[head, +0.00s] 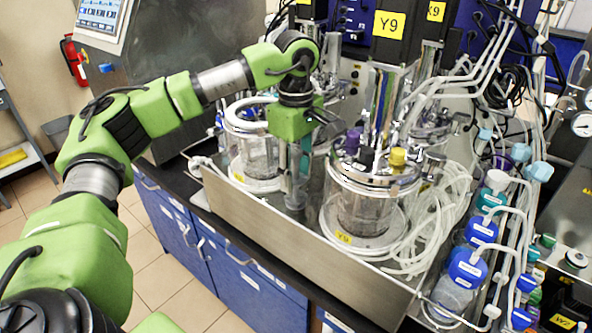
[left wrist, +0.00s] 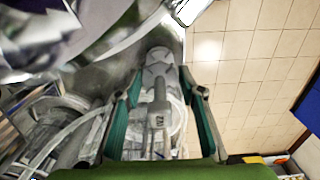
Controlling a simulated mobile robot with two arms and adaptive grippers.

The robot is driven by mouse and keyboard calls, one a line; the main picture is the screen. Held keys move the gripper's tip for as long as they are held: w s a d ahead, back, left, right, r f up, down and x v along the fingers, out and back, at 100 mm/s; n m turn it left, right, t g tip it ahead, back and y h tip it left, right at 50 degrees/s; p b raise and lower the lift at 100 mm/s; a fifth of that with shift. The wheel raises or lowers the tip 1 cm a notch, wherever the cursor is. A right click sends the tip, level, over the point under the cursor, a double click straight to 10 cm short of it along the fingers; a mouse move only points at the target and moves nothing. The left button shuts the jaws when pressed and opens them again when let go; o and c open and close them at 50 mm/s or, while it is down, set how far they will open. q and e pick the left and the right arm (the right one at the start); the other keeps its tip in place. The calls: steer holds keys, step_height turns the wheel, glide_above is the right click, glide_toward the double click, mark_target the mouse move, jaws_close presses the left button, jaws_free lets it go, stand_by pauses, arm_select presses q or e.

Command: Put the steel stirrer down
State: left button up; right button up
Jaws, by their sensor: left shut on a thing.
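My left gripper (head: 298,160) reaches down from above between the two glass bioreactor vessels, over the steel tray. In the left wrist view its teal fingers (left wrist: 160,110) are on either side of the steel stirrer (left wrist: 158,88), a grey shaft with a wider round end. The gripper is shut on it. In the head view the stirrer (head: 295,193) hangs roughly upright below the fingers, its low end close to the tray floor. I cannot tell whether it touches the floor. My right gripper is in neither view.
A left vessel (head: 252,160) and a front vessel (head: 362,205) stand close on both sides. The steel tray (head: 310,262) has a raised front wall. Coiled clear tubes (head: 440,215) fill its right side. Blue-capped bottles (head: 467,268) stand farther right.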

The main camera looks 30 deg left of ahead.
arm_select(q)
steer(key=shift+f, duration=0.2)
steer(key=o, duration=1.3)
steer(key=shift+r, duration=0.15)
